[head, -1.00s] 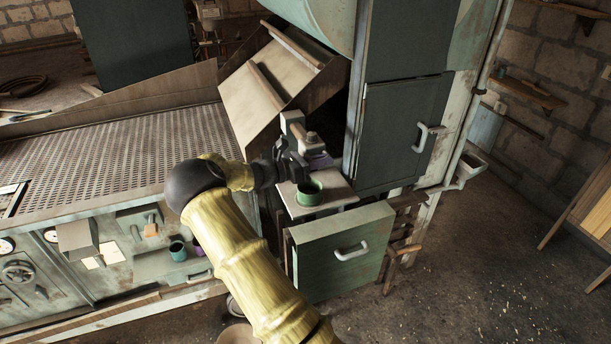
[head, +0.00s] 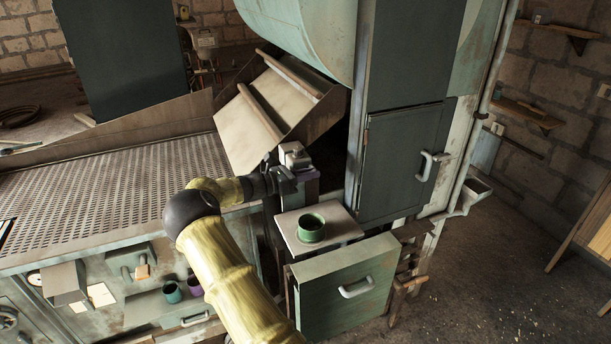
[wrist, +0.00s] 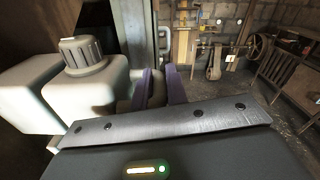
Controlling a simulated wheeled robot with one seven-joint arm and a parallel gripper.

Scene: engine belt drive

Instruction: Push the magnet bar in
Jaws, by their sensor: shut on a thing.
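A pale block with a ridged knob on top (head: 294,155), which I take to be part of the magnet bar assembly, stands behind the tray in the head view. It fills the left of the wrist view (wrist: 88,90). My gripper (head: 286,182) is at its near side.
A green cup (head: 311,228) stands on a small pale tray (head: 345,231) in front of the block. A green drawer front (head: 345,290) is below. A tall dark cabinet (head: 402,150) closes the right side. A perforated table (head: 110,185) lies left.

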